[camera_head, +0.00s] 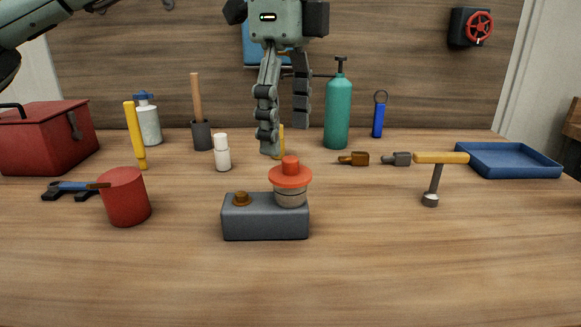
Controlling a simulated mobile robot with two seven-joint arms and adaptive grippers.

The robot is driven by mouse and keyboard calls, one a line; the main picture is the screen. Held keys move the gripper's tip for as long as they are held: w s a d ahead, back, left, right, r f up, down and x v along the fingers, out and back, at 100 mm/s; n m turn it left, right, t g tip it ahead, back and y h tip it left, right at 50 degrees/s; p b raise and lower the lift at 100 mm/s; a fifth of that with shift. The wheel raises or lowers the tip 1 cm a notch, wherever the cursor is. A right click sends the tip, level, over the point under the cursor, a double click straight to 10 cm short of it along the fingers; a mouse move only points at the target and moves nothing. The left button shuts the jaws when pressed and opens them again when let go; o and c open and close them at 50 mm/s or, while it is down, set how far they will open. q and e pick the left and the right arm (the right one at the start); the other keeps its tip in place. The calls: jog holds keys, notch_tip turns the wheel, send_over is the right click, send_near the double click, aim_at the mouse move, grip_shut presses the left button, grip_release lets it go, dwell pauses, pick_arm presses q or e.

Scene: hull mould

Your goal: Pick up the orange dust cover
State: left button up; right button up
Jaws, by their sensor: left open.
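The orange dust cover (290,176) is a round, wide-brimmed cap with a small knob on top. It sits on a pale ringed cylinder (291,195) at the right end of a grey block (265,223). A small brown knob (242,198) stands on the block's left end. My left gripper (286,135) points down with its fingers apart and empty. In the picture its fingertips are just above the cover, not touching it; how far behind it they are I cannot tell. My right gripper is not in view.
A red cup-like cylinder (125,197) stands left of the block, near pliers (75,189). A white bottle (222,153) and a green bottle (338,112) stand behind. A hammer (437,170) and blue tray (507,160) are at right. The front of the bench is clear.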

aim_at(289, 160)
pick_arm(q)
jog(key=f, duration=0.5)
jog(key=shift+w+d+p, duration=0.15)
jog(key=shift+w+p, duration=0.15)
jog(key=shift+w, duration=0.05)
jog(key=shift+f, duration=0.15)
jog(key=c, duration=1.6)
jog(key=shift+o, duration=0.2)
jog(key=shift+s, duration=0.1)
